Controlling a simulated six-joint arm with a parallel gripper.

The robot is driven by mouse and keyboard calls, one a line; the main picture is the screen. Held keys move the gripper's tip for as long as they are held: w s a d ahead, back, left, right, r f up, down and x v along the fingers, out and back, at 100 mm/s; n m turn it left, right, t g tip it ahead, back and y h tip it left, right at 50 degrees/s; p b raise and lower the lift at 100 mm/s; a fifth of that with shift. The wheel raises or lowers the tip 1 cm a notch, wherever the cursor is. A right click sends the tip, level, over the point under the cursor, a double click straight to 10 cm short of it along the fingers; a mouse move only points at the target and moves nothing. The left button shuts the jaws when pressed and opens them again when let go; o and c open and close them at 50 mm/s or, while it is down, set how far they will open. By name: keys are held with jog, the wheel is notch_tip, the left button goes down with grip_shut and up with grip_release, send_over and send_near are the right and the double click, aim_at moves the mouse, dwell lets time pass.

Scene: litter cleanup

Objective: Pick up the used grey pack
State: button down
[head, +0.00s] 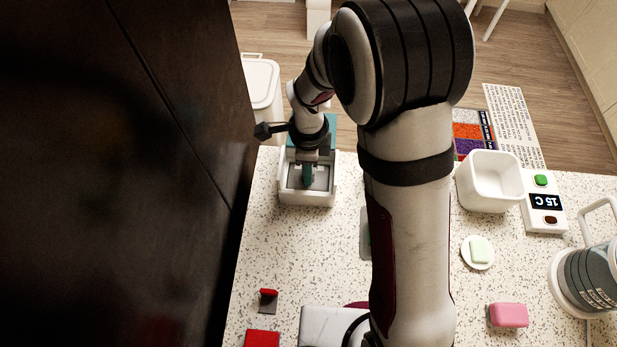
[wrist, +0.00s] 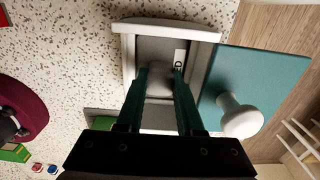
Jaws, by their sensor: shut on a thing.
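A white open box (head: 307,199) with a grey inside stands near the table's far left edge; it also shows in the wrist view (wrist: 170,25). A label, partly hidden and ending in "ED", lies inside it. My gripper (head: 308,178) reaches down into the box. In the wrist view its two dark teal fingers (wrist: 160,72) are shut on a small grey block, which I take as the grey pack (wrist: 159,84). Its lower part is hidden by the fingers, and I cannot tell whether it touches the box floor.
A teal lid with a white knob (wrist: 240,115) is beside the box. A dark tall panel (head: 120,150) borders the left. To the right are a white bin (head: 490,181), a display unit (head: 545,202), a soap dish (head: 478,253) and a pink block (head: 508,315). Red blocks (head: 262,339) lie front left.

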jog(key=shift+r, duration=0.1)
dwell(0.3)
notch_tip(320, 180, up, 18)
dwell(0.3)
